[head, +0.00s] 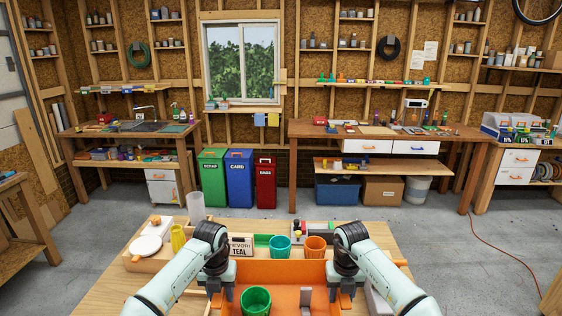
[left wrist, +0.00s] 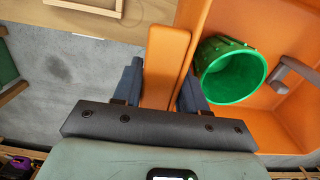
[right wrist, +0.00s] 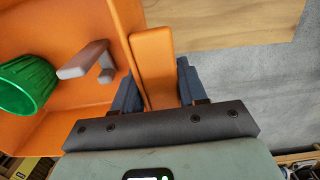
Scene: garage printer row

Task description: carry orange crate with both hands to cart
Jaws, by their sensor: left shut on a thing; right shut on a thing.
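The orange crate (head: 285,271) is at the bottom middle of the head view, between my two arms, over the near part of the wooden table. My left gripper (head: 222,289) is shut on its left handle (left wrist: 165,60). My right gripper (head: 346,286) is shut on its right handle (right wrist: 152,58). Inside the crate are a green cup (head: 256,301) and a grey angled piece (right wrist: 83,62). The crate looks roughly level. I cannot tell whether its underside touches the table. I cannot make out a cart for certain.
The wooden table (head: 112,290) bears a tray with a white plate (head: 147,246), a yellow cup (head: 178,238), a TEAL sign (head: 241,247), a teal cup (head: 280,246) and an orange cup (head: 315,246). Beyond lies open grey floor (head: 420,225), with bins (head: 239,178) and workbenches along the wall.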

